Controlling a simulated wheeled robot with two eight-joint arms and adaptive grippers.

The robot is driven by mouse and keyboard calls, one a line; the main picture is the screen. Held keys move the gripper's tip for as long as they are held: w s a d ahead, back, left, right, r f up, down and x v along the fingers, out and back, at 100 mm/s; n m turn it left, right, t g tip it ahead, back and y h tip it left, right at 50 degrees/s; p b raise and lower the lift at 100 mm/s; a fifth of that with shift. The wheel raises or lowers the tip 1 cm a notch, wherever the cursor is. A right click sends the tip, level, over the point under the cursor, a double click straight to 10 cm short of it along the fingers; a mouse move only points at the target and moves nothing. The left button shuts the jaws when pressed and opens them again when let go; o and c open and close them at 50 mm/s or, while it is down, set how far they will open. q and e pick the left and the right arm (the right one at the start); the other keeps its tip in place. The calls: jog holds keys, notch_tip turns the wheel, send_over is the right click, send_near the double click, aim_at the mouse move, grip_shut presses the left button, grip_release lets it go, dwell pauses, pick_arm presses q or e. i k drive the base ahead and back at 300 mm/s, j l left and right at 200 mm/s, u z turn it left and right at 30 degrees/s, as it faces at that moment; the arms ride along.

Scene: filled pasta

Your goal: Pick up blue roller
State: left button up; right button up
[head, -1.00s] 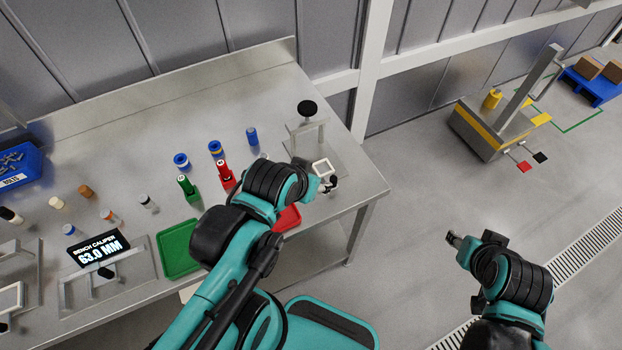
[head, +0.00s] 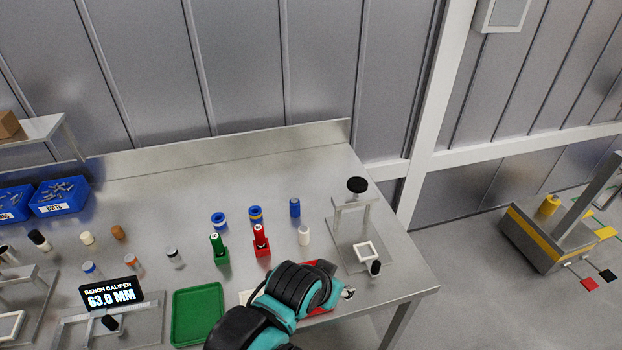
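A plain blue roller (head: 295,208) stands upright on the metal bench, toward the back right. My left gripper (head: 348,293) is above the front right of the bench, nearer to me and to the right of the blue roller, apart from it. Its fingers are small and partly hidden by the wrist, so I cannot tell whether they are open or shut. My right gripper is out of view.
Left of the roller are a blue-and-yellow piece (head: 256,214), a blue ringed piece (head: 219,221), and red (head: 261,242) and green (head: 218,249) holders. A white cylinder (head: 304,236) and a press-like stand (head: 350,212) are close by. A green tray (head: 197,316) lies in front.

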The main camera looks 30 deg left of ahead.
aim_at(294, 209)
jog(key=u, duration=1.25)
jog(key=k+j+u, duration=0.1)
jog(key=u, duration=0.35)
jog(key=j+u, duration=0.25)
jog(key=u, duration=0.2)
jog(key=k+j+u, duration=0.1)
jog(key=j+u, duration=0.15)
jog(key=u, duration=0.15)
jog(key=z, duration=1.55)
jog(key=j+z, duration=0.1)
jog(key=z, duration=0.3)
jog(key=i+j+z, duration=0.1)
jog(key=z, duration=0.25)
jog(key=j+z, duration=0.15)
jog(key=z, duration=0.25)
jog(key=j+z, duration=0.15)
jog(key=z, duration=0.2)
